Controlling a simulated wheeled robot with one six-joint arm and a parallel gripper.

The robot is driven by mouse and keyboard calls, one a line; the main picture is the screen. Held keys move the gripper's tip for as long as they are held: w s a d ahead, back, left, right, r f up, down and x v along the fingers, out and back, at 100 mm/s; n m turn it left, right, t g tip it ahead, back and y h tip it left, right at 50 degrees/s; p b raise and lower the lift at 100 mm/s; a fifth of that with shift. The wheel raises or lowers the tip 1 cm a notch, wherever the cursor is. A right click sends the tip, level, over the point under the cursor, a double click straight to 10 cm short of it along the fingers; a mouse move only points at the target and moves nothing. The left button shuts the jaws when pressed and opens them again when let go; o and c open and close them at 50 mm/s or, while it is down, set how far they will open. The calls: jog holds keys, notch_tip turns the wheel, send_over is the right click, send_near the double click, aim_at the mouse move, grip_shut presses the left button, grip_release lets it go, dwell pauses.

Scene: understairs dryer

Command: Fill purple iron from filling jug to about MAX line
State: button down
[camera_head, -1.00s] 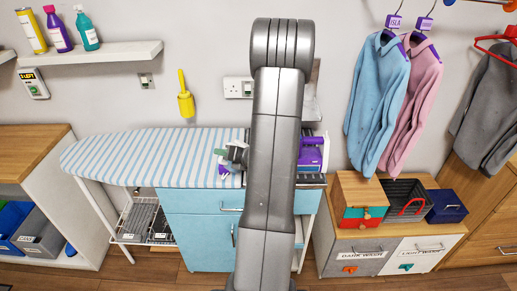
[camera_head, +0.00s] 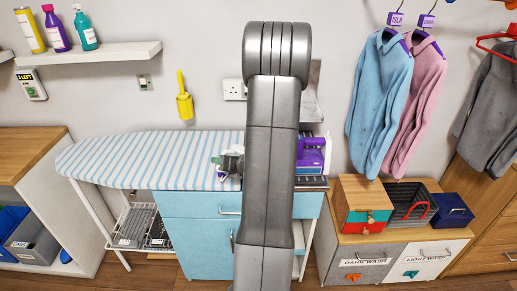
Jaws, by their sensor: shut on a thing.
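The purple iron (camera_head: 312,158) stands at the right end of the striped ironing board, just right of my arm, which hides its left part. Its water level and MAX line are too small to make out. My gripper (camera_head: 231,163) shows just left of my arm, low over the board. It is shut on a small pale thing with green and purple bits (camera_head: 222,171), which looks like the filling jug. Most of this thing is hidden by the gripper and arm. It is left of the iron and apart from it. I cannot tell whether it holds water.
The striped ironing board (camera_head: 130,160) is clear on its left. A yellow brush-like thing (camera_head: 184,104) hangs on the wall behind. A shelf (camera_head: 95,53) holds several bottles. Shirts (camera_head: 380,95) hang at the right above a cabinet with boxes (camera_head: 362,205).

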jog(key=shift+r, duration=0.15)
notch_tip(320, 180, up, 6)
jog(key=p, duration=0.5)
jog(key=shift+n+h+b, duration=0.3)
jog(key=shift+n+b, duration=0.3)
jog(key=shift+b, duration=0.25)
jog(key=n+t+h+b, duration=0.1)
jog(key=n+b, duration=0.1)
jog(key=b, duration=0.1)
jog(key=shift+r, duration=0.4)
jog(key=shift+r+n+t+h+b, duration=0.35)
jog(key=shift+n+t+h+b, duration=0.05)
jog(key=shift+b, duration=0.2)
jog(key=shift+r, duration=0.15)
